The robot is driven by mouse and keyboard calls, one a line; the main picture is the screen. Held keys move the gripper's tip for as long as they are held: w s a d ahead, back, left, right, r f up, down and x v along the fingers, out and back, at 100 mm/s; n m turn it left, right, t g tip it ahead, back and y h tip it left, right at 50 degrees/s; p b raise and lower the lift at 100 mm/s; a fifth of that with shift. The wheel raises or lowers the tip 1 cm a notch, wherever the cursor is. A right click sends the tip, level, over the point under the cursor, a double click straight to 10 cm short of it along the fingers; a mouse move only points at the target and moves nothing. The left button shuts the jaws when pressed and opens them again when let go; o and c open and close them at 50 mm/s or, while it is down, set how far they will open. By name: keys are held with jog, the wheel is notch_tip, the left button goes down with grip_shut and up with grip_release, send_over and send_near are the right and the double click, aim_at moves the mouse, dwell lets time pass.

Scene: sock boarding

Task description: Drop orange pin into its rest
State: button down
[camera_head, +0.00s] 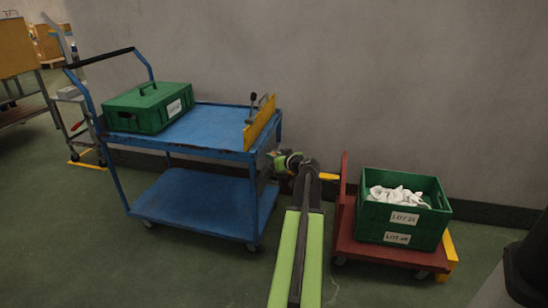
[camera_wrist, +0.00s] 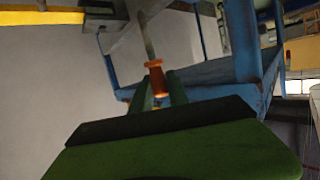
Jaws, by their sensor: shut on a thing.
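The orange pin (camera_wrist: 156,78) shows in the wrist view, its orange grip between the two fingers of my gripper (camera_wrist: 161,92). A grey rod runs up from the orange grip toward a grey part at the top of that view; I cannot tell whether they touch. In the head view my gripper (camera_head: 283,160) is just off the right end of the blue cart (camera_head: 212,128), slightly below its top, and the pin cannot be made out there. A yellow plate (camera_head: 260,123) with a dark lever stands on that end of the cart. I cannot identify the pin's rest for certain.
A closed green case (camera_head: 150,108) sits on the cart's left side. A red trolley (camera_head: 385,254) at right carries a green crate (camera_head: 405,218) of white cloth. A grey wall (camera_head: 330,70) is close behind. Green floor lies between cart and trolley, under my arm.

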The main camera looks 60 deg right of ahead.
jog(key=shift+f+b, duration=4.65)
jog(key=shift+f, duration=0.2)
jog(key=c, duration=1.2)
grip_release()
jog(key=shift+s, duration=0.1)
jog(key=p+v, duration=0.5)
jog(key=v, duration=1.2)
jog(key=shift+s+r, duration=0.1)
jog(key=shift+s, duration=0.05)
